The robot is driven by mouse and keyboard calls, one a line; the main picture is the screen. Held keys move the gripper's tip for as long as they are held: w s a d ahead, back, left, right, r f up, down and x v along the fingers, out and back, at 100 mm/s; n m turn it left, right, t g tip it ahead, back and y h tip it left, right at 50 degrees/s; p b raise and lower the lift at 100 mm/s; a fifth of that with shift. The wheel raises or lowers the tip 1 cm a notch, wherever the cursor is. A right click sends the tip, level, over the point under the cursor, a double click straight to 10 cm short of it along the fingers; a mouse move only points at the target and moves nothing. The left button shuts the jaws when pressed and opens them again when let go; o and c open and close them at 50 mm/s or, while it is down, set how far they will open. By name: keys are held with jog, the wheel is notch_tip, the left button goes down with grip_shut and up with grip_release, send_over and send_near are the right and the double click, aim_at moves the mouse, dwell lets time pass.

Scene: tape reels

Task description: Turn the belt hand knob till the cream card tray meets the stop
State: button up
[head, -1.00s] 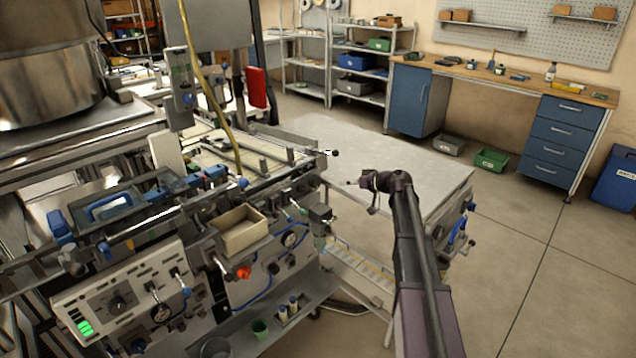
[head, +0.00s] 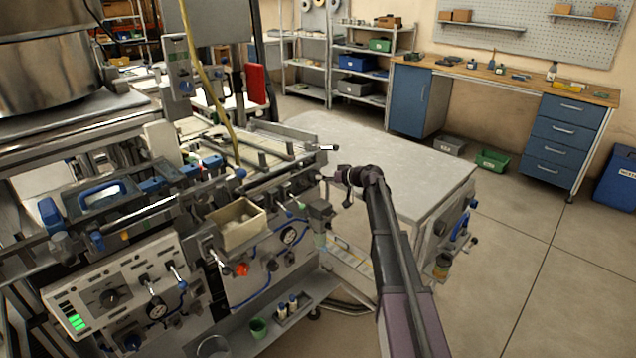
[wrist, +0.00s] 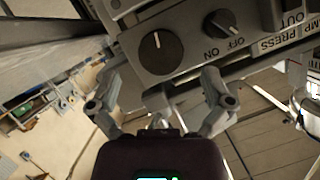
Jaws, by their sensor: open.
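My gripper (head: 325,179) is open and empty at the right end of the machine's front. It also shows in the wrist view (wrist: 160,78), with one finger on each side of the picture. A round black knob (wrist: 161,54) with a white line sits on a grey panel ahead, between the fingers and apart from them. I cannot tell if it is the belt hand knob. A cream open box (head: 238,232) hangs on the machine's front in the head view; I cannot tell if it is the card tray. The stop cannot be made out.
A smaller switch knob (wrist: 221,24) marked OFF and ON sits right of the black knob. A pale table (head: 400,165) stands behind my arm. The machine's rails (head: 255,150) lie left of my gripper.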

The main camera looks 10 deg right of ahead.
jog(key=shift+b+x, duration=0.45)
jog(key=shift+x, duration=1.45)
jog(key=c, duration=1.1)
